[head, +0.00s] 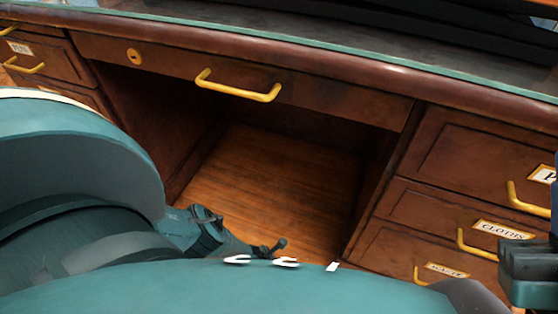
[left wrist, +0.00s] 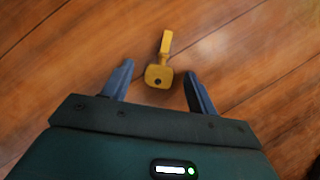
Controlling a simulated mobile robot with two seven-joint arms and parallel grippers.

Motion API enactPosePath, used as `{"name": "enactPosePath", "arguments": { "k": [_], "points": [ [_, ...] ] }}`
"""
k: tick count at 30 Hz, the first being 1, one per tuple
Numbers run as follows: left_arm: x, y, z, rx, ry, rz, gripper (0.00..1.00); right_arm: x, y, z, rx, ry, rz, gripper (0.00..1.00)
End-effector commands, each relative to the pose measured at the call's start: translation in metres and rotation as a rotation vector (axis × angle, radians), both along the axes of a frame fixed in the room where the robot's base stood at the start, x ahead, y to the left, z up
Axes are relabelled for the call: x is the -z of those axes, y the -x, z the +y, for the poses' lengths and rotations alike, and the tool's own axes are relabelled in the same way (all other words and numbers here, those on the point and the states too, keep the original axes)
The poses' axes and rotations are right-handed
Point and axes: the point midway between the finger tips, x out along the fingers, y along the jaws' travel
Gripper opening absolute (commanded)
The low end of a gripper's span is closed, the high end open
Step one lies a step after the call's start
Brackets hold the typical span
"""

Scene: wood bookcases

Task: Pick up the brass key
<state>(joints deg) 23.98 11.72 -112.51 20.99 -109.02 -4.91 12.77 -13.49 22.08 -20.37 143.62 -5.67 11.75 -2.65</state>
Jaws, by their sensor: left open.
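The brass key (left wrist: 159,73) lies on the wooden floor in the left wrist view. Its square bow with a dark hole is nearer to me and its shaft points away. My left gripper (left wrist: 159,69) is open and empty, with one finger on each side of the key's bow. A gap shows between the key and each finger; the shaft reaches beyond the fingertips. In the head view the key is not visible, and my left arm covers much of the lower left.
A dark wooden desk has a wide centre drawer (head: 240,80) above an open kneehole with bare plank floor (head: 265,185). Labelled drawers with brass handles stand on both sides, such as the right-hand drawer (head: 425,218). The floor around the key is clear.

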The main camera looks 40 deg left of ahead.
Motion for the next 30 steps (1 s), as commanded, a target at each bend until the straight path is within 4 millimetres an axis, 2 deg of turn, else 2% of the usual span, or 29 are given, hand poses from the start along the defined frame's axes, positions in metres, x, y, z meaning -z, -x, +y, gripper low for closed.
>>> {"name": "enactPosePath", "arguments": {
  "k": [2,20,30],
  "points": [
    [-0.0004,-0.0001,0.0,0.0,0.0,0.0,0.57,-0.0002,0.0,0.0,0.0,0.0,0.001,0.0],
    [-0.0002,0.0002,0.0002,0.0,0.0,0.0,0.08,0.0,-0.0001,-0.0001,0.0,0.0,0.002,0.0],
    [-0.0051,0.0003,0.0003,-0.001,0.0,0.0,0.06,-0.0035,-0.0009,0.0,0.0,-0.001,0.011,0.0]
  ]
}}
